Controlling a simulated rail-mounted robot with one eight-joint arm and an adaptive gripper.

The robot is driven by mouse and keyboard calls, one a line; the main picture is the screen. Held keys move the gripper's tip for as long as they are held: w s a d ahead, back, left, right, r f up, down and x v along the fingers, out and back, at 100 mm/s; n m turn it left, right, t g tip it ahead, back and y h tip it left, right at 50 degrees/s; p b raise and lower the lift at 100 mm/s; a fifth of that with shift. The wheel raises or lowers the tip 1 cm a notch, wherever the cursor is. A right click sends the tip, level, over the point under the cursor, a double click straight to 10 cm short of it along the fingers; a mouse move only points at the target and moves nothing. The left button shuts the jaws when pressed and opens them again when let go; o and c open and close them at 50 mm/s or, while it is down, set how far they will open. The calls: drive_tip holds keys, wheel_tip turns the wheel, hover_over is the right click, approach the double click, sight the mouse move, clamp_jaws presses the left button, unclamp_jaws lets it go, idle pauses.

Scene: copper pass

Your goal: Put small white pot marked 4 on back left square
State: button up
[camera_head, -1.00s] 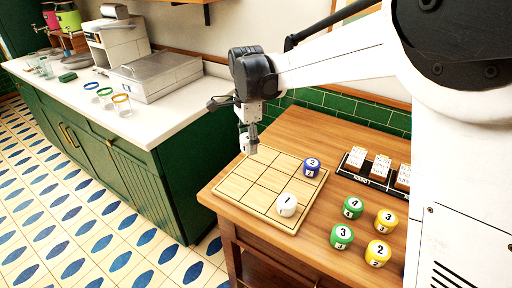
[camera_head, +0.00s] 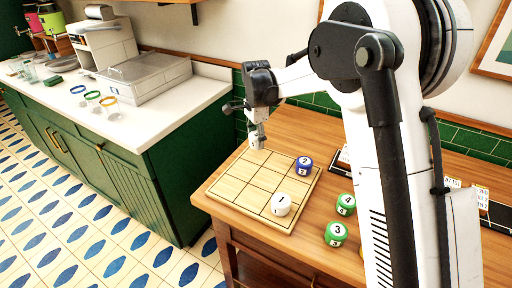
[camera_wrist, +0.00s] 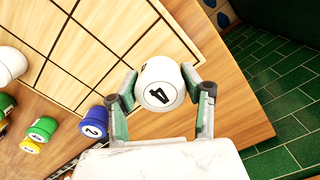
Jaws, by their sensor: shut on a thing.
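The small white pot marked 4 (camera_wrist: 158,92) is between the two fingers of my gripper (camera_wrist: 163,100) in the wrist view, its numbered top facing the camera. The gripper is shut on it. The wooden board with a grid of squares (camera_wrist: 92,38) lies beneath, and the pot overlaps its edge by one corner square. In the head view my gripper (camera_head: 257,142) is at the back corner of the board (camera_head: 232,190). The pot is too small there to make out clearly. I cannot tell whether it touches the board.
A white pot marked 1 (camera_head: 281,205) and a blue pot marked 2 (camera_head: 303,166) stand on the board. Green pots marked 4 (camera_head: 346,204) and 3 (camera_head: 336,234) stand to its right. My arm hides part of the card rack and table. The board's left squares are clear.

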drive_tip(key=shift+f, duration=1.85)
drive_tip(key=shift+f, duration=0.2)
drive_tip(key=o, duration=1.3)
drive_tip(key=shift+c, duration=0.2)
drive_tip(key=shift+r, duration=0.15)
